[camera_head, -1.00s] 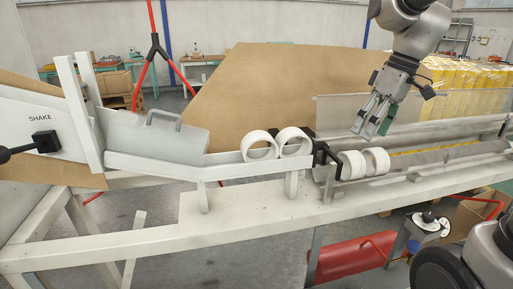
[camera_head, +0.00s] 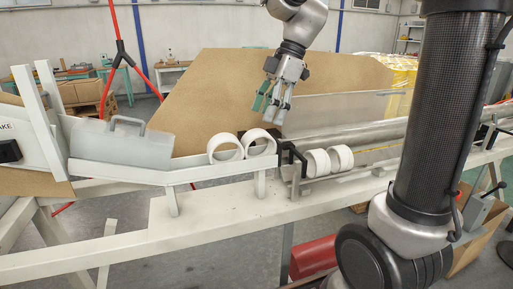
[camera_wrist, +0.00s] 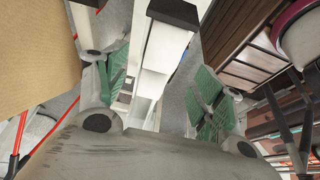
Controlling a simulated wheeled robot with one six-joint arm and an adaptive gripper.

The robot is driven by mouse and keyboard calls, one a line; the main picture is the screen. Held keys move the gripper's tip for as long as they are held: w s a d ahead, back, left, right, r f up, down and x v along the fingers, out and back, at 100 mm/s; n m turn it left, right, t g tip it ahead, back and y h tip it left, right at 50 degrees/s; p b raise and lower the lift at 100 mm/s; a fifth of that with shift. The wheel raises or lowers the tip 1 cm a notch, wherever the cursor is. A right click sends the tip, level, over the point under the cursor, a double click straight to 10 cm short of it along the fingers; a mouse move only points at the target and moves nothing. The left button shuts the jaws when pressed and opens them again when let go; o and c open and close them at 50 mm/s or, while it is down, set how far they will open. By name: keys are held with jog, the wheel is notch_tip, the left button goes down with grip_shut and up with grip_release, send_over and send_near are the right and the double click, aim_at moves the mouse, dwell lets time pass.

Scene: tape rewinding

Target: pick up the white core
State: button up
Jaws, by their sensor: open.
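Several white cores, short open rings, show in the head view. Two stand side by side on the sloping white chute: the left core (camera_head: 224,149) and the right core (camera_head: 260,143). Two more, a left core (camera_head: 315,163) and a right core (camera_head: 342,158), sit just past a black bracket on the rollers. My gripper (camera_head: 272,104) is open and empty, pointing down, above and slightly right of the right chute core in the picture. Its green finger pads also show apart in the wrist view (camera_wrist: 160,85). I cannot clearly make out the cores there.
A black bracket (camera_head: 291,160) stands between the two pairs. Long grey rollers (camera_head: 350,137) run to the right. A grey handled cover (camera_head: 120,143) sits at the chute's upper left. A brown board (camera_head: 215,90) stands behind. The white bench beam (camera_head: 160,235) is bare.

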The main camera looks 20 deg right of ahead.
aim_at(259, 131)
jog(key=x, duration=0.7)
jog(key=shift+s+a+r, duration=0.1)
jog(key=shift+c, duration=0.4)
jog(key=c, duration=0.8)
